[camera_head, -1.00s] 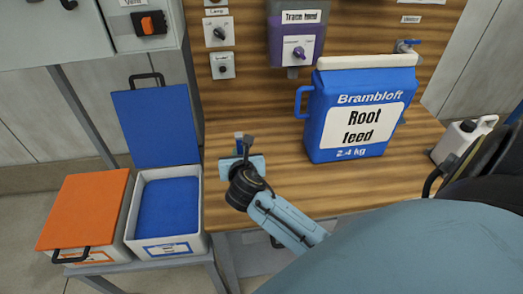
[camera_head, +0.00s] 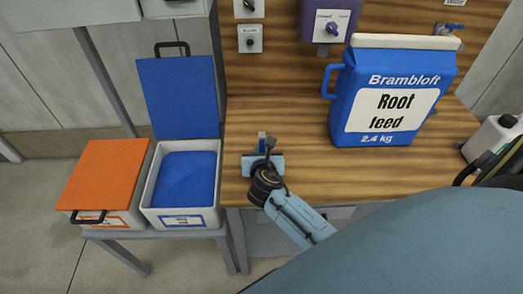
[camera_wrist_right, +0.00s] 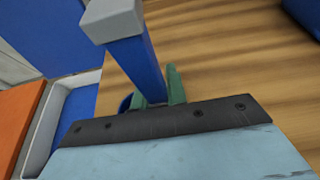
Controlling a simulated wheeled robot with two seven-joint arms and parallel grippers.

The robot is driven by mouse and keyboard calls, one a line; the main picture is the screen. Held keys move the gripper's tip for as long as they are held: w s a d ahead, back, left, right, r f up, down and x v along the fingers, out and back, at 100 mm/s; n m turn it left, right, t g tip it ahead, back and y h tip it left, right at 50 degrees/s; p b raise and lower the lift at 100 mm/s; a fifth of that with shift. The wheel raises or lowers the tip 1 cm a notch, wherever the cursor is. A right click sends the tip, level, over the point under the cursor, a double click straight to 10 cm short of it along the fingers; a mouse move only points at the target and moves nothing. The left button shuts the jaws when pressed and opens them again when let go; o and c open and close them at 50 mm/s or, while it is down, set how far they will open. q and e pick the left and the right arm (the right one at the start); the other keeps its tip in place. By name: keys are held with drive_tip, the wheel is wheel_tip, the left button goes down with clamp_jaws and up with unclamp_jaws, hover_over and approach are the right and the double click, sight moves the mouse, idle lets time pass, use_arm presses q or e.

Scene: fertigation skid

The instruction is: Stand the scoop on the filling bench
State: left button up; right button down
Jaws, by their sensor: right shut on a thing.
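The scoop (camera_wrist_right: 139,64) shows in the right wrist view as a blue handle with a grey end, held between the green fingers of my right gripper (camera_wrist_right: 157,88). A rounded blue part (camera_wrist_right: 125,104) shows beside the fingers; the rest is hidden by the gripper. In the head view, my right gripper (camera_head: 263,157) is over the left part of the wooden filling bench (camera_head: 300,180), near its front edge. A small blue and grey bit of the scoop (camera_head: 262,139) shows above it. I cannot tell whether the scoop touches the bench. My left gripper is not in view.
A blue Root feed bag (camera_head: 395,90) stands at the bench's back right. Left of the bench are an open white tub (camera_head: 150,190) with blue contents and an orange-lidded tub (camera_head: 103,175). A white jug (camera_head: 490,138) stands at the right. The bench middle is clear.

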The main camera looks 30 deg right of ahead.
drive_tip(key=c, duration=1.4)
unclamp_jaws()
drive_tip(key=p+v, duration=0.1)
drive_tip(key=v, duration=1.1)
drive_tip(key=shift+r+p, duration=0.15)
drive_tip(key=shift+p, duration=0.2)
